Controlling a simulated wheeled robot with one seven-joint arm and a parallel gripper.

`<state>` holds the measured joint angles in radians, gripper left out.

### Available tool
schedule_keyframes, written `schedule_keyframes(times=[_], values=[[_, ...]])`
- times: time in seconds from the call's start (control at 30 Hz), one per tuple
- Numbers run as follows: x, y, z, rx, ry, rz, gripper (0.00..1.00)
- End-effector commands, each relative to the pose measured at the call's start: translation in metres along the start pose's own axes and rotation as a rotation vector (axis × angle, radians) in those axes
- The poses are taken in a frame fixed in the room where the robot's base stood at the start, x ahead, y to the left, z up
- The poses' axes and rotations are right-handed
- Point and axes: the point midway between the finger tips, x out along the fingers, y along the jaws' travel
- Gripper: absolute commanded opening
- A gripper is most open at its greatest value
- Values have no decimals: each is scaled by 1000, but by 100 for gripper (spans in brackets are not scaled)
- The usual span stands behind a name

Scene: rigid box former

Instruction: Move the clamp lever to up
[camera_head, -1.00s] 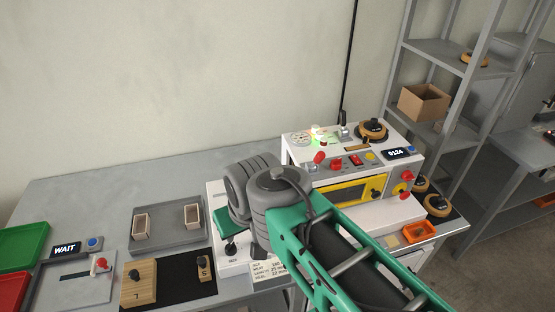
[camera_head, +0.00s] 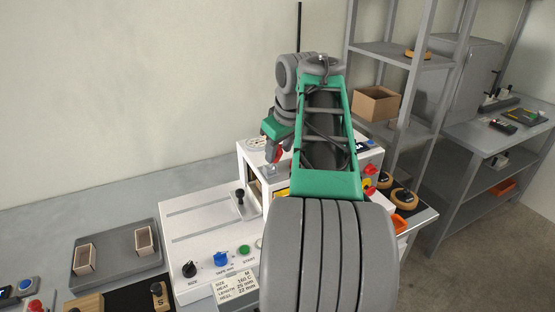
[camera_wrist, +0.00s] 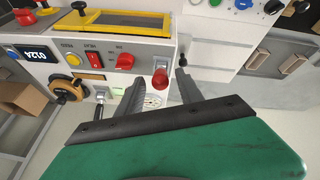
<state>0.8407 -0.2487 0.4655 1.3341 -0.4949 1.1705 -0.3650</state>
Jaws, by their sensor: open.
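A red-knobbed lever (camera_wrist: 160,77), which I take to be the clamp lever, stands at the corner of the white machine (camera_wrist: 140,55). In the wrist view its knob appears between the fingertips of my gripper (camera_wrist: 161,73). The gripper is open, with a finger on each side of the knob; I cannot tell whether either touches it. In the head view my gripper (camera_head: 271,165) is over the left end of the machine (camera_head: 246,158), and my arm hides much of the machine. The lever's exact position is hard to read.
A metal toggle (camera_wrist: 100,97), a red rotary switch (camera_wrist: 124,62) and a round gauge (camera_wrist: 152,101) sit close to the fingers. A black-knobbed lever (camera_head: 240,195) rises from the lower white unit (camera_head: 185,220). A grey tray (camera_head: 117,270) lies to the left.

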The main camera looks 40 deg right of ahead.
Motion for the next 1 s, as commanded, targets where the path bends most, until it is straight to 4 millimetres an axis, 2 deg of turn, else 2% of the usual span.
schedule_keyframes(times=[0.03,0.13,0.43,0.9,1.0], values=[[10,-1,0,0,1,-2,43],[21,-1,0,1,1,-1,43],[25,0,-1,1,2,2,43],[24,0,-1,1,2,2,5],[24,0,-1,1,2,2,0]])
